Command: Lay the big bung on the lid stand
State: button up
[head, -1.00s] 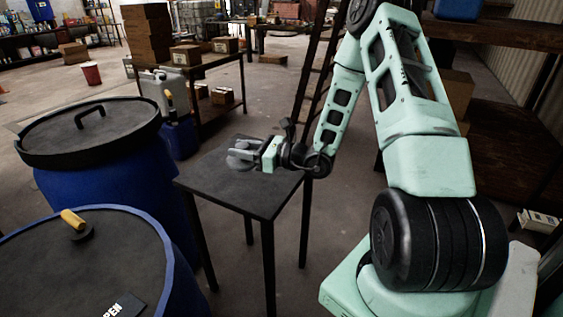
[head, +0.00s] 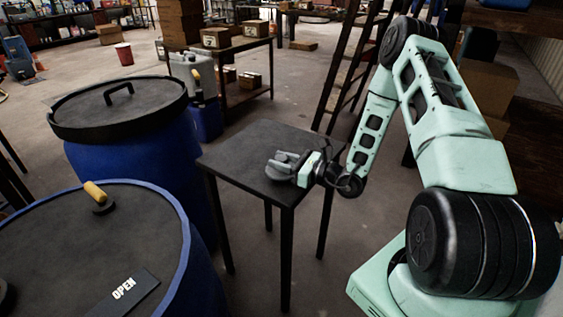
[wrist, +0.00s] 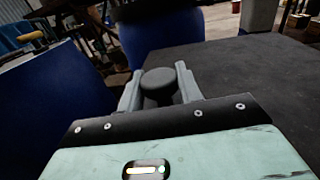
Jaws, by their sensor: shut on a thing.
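My gripper (head: 281,165) is low over the small dark square-topped stand (head: 240,150), which I take for the lid stand. In the wrist view its two grey fingers (wrist: 158,92) are shut on a dark grey, round-topped bung (wrist: 158,80). The bung sits between the fingers, and its lower part is hidden. I cannot tell whether it touches the stand's top. The stand's bare top also fills the right of the wrist view (wrist: 240,75).
A blue vat with a black handled lid (head: 115,108) stands left of the stand. A nearer blue vat (head: 165,215) has a yellow-handled plug (head: 95,192) and an OPEN sign (head: 123,289) on top. A ladder (head: 345,75) and a table with boxes (head: 235,60) stand behind.

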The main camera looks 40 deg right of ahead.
jog(key=shift+f, duration=0.2)
jog(key=o, duration=1)
jog(key=shift+r, duration=0.2)
